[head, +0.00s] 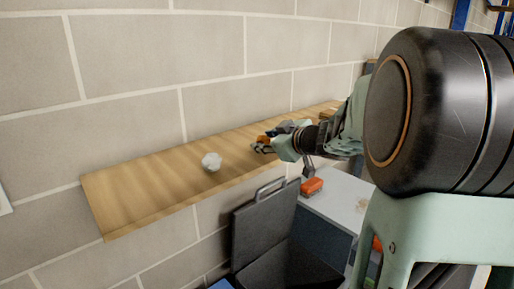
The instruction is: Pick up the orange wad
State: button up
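My gripper (264,147) is small in the head view, low over the wooden shelf or just at its surface, pointing left. A small orange patch (262,139) shows right at its fingertips; it may be the orange wad, but it is too small to tell. I cannot tell whether the fingers are open or shut, or whether they touch it. A crumpled white wad (211,161) lies on the shelf to the left of the gripper, apart from it.
The wooden shelf (130,192) runs along a block wall (150,60). Dark objects (288,126) sit behind my gripper. Below are a black case (262,232) with a handle and a white surface (340,198) bearing an orange object (312,186). The shelf's left end is clear.

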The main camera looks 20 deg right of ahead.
jog(key=shift+c, duration=0.2)
jog(key=c, duration=0.6)
jog(key=shift+r, duration=0.2)
